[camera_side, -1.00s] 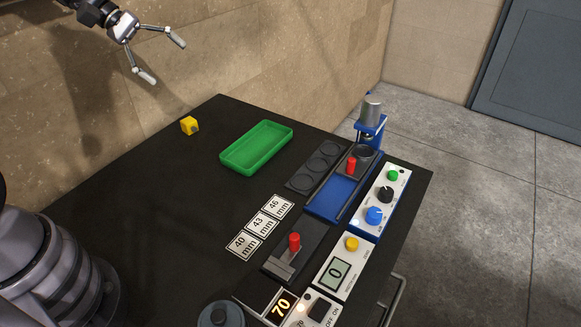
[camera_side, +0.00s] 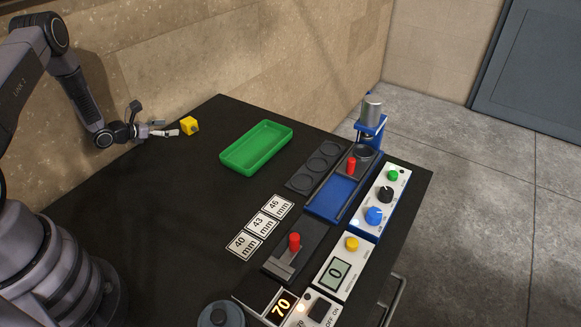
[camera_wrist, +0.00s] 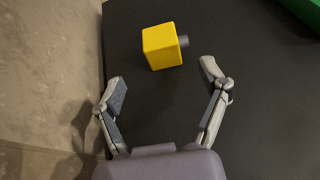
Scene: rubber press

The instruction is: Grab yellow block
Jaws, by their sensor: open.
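The yellow block (camera_side: 189,125) sits on the black table near its back left edge, by the wall. In the wrist view the yellow block (camera_wrist: 162,46) has a short dark grey peg on its right side and lies ahead of the fingertips. My gripper (camera_side: 168,128) is low over the table, just left of the block, pointing toward it. In the wrist view my gripper (camera_wrist: 162,76) has its two fingers spread wide with nothing between them. The block is beyond the fingertips, roughly centred between them.
A green tray (camera_side: 222,161) stands right of the block. Farther right are a blue press (camera_side: 369,125), a dark plate with round recesses (camera_side: 306,178), size labels (camera_side: 262,223) and control boxes (camera_side: 338,272). The wall (camera_side: 240,45) runs close behind the block. The table's left middle is clear.

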